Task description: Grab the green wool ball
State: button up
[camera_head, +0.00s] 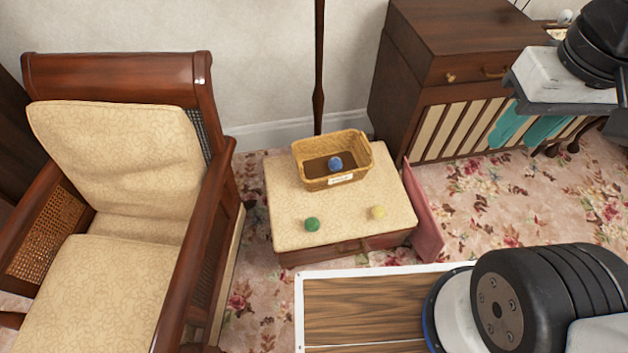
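The green wool ball (312,224) rests on the cream patterned top of a low footstool (290,205), near its front edge and left of centre. Nothing covers it. A yellow wool ball (378,212) lies to its right on the same top. A wicker basket (306,170) stands towards the back of the stool, with a blue wool ball (335,163) inside and a small white label on its front.
A wooden armchair (120,150) with cream cushions stands left of the stool. A wooden cabinet (440,70) stands behind right. A thin dark pole (319,60) rises behind the stool. A reddish folded item (424,215) leans at the stool's right side. Floral carpet shows at right.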

aim_at(311, 225)
jog(key=u, duration=0.45)
jog(key=k, duration=0.95)
jog(key=z, duration=0.2)
jog(key=i, duration=0.6)
jog(key=z, duration=0.5)
